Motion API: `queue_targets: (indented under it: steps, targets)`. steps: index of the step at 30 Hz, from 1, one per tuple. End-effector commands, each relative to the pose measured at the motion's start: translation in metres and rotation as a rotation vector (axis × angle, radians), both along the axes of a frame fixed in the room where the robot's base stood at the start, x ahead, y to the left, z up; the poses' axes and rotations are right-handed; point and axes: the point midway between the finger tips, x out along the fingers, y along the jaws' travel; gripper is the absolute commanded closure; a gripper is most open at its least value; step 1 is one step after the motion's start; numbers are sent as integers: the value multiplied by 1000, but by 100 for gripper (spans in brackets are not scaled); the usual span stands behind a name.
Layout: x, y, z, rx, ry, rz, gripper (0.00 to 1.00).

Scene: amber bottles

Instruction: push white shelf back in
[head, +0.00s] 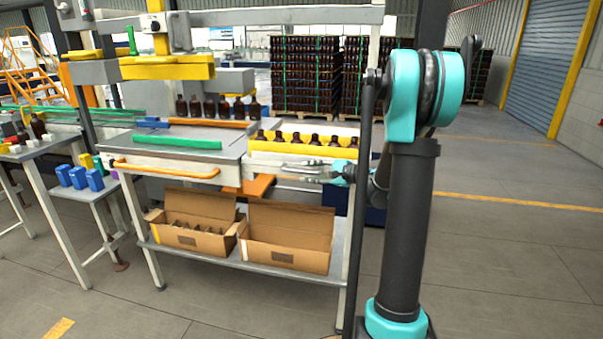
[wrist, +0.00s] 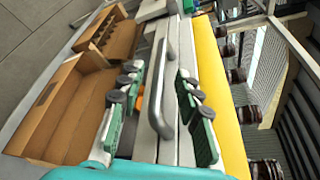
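The white shelf (wrist: 187,75) has a yellow strip along it and a grey bar handle (wrist: 160,85) on its front. In the head view, the shelf (head: 262,158) is at the right part of the workbench, with a row of amber bottles (head: 310,140) along its yellow strip. My gripper (head: 292,169) is at the shelf front, reaching in from the right. In the wrist view, its green-padded fingers are spread apart, one on each side of the handle, with visible gaps. The fingers do not look closed on it. How far the shelf sticks out is hard to tell.
Two open cardboard boxes (head: 285,255) stand on the lower grey shelf below. An orange bar handle (head: 165,171) is on the bench front to the left. A small table with blue blocks (head: 79,178) stands farther left. Floor at the right is clear.

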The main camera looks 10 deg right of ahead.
Motion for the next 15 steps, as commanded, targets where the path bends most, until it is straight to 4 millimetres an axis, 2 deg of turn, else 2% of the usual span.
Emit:
queue_targets:
  steps: [3,7,15]
  targets:
    - [-16,-21,6,1,1,-4,66]
    - [-30,-39,10,1,1,-4,66]
    - [-46,-58,16,0,0,0,66]
